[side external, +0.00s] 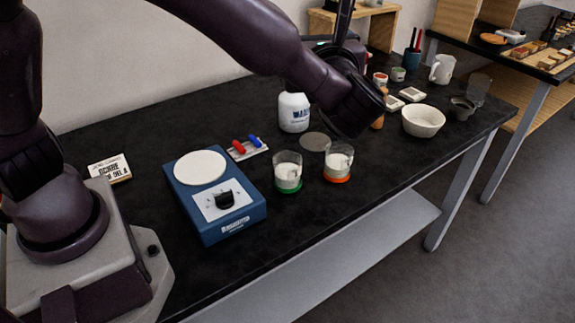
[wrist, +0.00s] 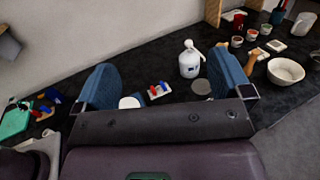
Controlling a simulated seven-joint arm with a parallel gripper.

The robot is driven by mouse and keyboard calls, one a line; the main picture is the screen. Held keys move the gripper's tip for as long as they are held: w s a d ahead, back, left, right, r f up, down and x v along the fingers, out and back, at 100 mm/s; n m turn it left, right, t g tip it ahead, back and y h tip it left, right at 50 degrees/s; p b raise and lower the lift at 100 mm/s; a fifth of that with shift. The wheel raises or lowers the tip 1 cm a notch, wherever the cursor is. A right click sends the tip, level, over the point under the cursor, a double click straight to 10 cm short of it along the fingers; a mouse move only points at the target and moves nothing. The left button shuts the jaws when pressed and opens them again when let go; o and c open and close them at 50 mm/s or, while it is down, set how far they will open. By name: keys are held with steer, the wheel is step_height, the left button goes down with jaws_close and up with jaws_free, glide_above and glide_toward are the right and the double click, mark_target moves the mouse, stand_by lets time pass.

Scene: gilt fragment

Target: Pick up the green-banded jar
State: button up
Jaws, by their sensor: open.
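The green-banded jar (side external: 288,172) stands upright on the black table in the side external view. It is a clear glass with pale contents and a green ring at its base. A similar orange-banded jar (side external: 338,161) stands just right of it. I cannot make out either jar in the wrist view, where my own gripper body covers the near table. My gripper (wrist: 163,62) shows two blue fingers spread wide apart with nothing held between them. In the side external view my dark wrist hangs above and behind the jars, and the fingers cannot be made out clearly.
A white bottle (side external: 293,112), a grey disc (side external: 314,141) and a red-and-blue item rack (side external: 247,149) lie behind. A white bowl (side external: 423,121) stands right. The table's front edge is near the jars.

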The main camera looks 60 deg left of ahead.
glide_toward(285, 157)
steer(key=v, duration=0.5)
steer(key=shift+d, duration=0.15)
steer(key=shift+a+f, duration=0.15)
steer(key=shift+a, duration=0.05)
steer(key=x, duration=1.2)
steer(key=shift+w+a, duration=0.15)
steer(key=shift+a, duration=0.1)
steer(key=c, duration=1.1)
